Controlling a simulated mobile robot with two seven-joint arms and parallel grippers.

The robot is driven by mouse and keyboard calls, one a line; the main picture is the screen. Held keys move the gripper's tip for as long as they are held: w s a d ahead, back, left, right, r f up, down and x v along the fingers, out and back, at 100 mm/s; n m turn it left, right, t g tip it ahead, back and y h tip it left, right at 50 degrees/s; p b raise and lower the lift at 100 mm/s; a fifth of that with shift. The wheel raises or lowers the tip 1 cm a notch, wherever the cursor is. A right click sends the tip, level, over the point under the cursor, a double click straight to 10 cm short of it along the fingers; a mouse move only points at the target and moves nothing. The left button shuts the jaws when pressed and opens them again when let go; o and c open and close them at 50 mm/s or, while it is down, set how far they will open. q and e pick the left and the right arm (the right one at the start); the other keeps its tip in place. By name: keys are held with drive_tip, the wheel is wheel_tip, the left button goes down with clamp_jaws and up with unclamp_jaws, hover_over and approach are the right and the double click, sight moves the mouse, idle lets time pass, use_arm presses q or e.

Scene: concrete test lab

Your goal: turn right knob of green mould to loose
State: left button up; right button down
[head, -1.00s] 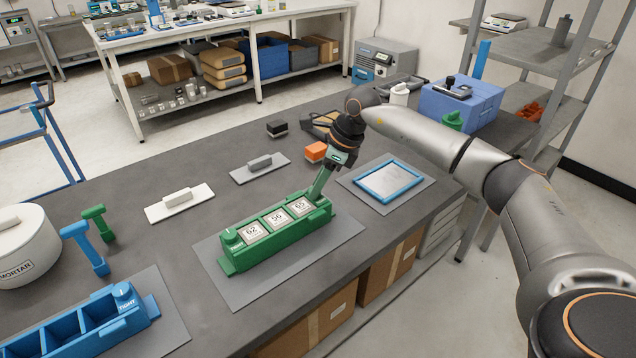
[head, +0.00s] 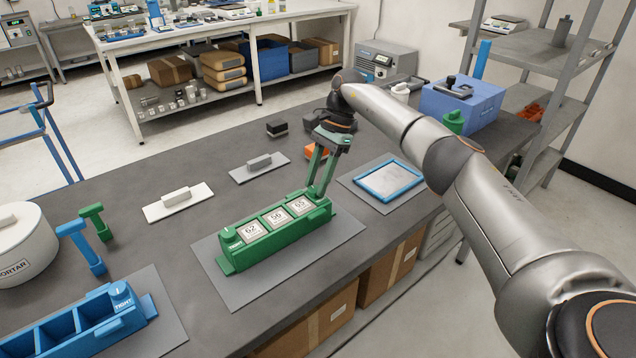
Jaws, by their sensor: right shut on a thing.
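The green mould (head: 272,246) lies on a grey mat (head: 216,292) in the middle of the bench. Its three compartments hold grey cubes marked 62, 56 and 65. Its left knob (head: 231,236) shows at the left end. My right gripper (head: 317,192) reaches down to the right end of the mould, with its two green fingers shut on the right knob. The fingers hide most of that knob, and I cannot read its mark. My left gripper is not in view.
A blue mould (head: 85,325) and a white mortar (head: 28,240) stand at the left, with blue (head: 82,246) and green (head: 97,222) T-shaped tools between. A blue-framed tray (head: 389,181) lies to the right.

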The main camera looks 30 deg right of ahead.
drive_tip(key=shift+n, duration=0.5)
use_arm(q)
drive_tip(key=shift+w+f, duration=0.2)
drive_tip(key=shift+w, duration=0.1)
use_arm(e)
drive_tip(key=shift+n+g, duration=0.3)
use_arm(q)
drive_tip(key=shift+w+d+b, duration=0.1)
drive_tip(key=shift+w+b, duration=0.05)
drive_tip(key=shift+b, duration=0.15)
use_arm(e)
drive_tip(key=shift+w, duration=0.1)
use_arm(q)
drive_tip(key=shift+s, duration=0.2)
use_arm(e)
drive_tip(key=c, duration=0.5)
unclamp_jaws()
